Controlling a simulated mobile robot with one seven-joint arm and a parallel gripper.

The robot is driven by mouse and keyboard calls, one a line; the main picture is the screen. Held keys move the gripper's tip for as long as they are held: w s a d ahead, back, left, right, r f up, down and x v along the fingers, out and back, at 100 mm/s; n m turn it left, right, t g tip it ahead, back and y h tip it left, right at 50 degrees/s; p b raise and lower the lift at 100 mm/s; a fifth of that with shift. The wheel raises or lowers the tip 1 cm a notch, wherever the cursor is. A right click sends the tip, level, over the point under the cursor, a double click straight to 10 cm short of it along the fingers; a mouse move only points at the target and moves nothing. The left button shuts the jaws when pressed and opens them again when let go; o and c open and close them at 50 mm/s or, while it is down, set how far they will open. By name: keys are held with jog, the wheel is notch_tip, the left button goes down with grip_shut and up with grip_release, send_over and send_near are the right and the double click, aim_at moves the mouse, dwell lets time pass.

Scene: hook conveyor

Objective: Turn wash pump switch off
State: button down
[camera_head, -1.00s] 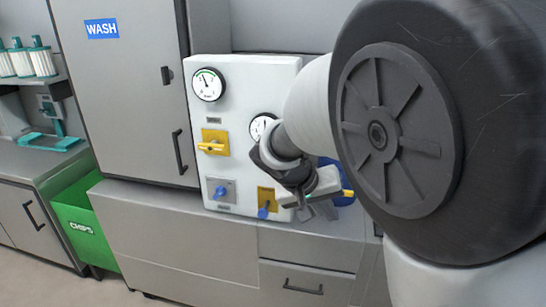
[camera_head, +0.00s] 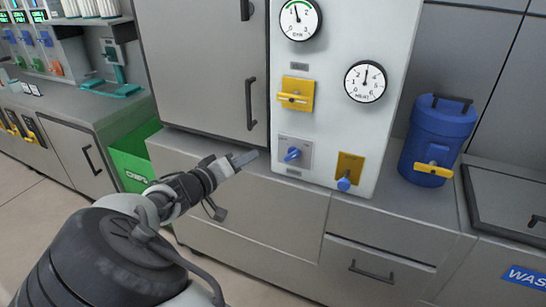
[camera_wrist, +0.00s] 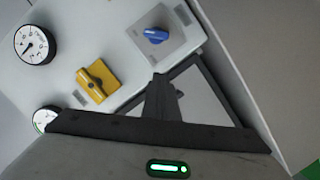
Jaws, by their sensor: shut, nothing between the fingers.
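A white control panel (camera_head: 350,110) carries a yellow-handled switch (camera_head: 296,95) on a yellow plate. Below it is a blue knob (camera_head: 292,154) on a grey plate, and lower right another blue knob (camera_head: 344,184) on a yellow plate. Their labels are too small to read, so I cannot tell which is the wash pump switch. My gripper (camera_head: 245,158) is shut and empty, left of the grey-plate knob and apart from it. In the wrist view the yellow-handled switch (camera_wrist: 92,83) and the grey-plate blue knob (camera_wrist: 155,35) lie beyond my gripper (camera_wrist: 158,90).
Two round gauges (camera_head: 300,20) (camera_head: 365,82) sit on the panel. A tall grey cabinet door with handles (camera_head: 205,70) stands left of it. A blue canister (camera_head: 438,140) with a yellow tap stands to the right. The counter ledge (camera_head: 265,168) runs below; a green bin (camera_head: 132,158) is at left.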

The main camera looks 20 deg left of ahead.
aim_at(293, 155)
jog(key=shift+d, duration=0.1)
jog(key=b+x, duration=0.1)
jog(key=x, duration=0.9)
jog(key=shift+s+d+f, duration=0.1)
jog(key=shift+d+f, duration=0.65)
jog(key=shift+f, duration=0.15)
jog(key=shift+d+f, duration=0.45)
jog(key=shift+d, duration=0.1)
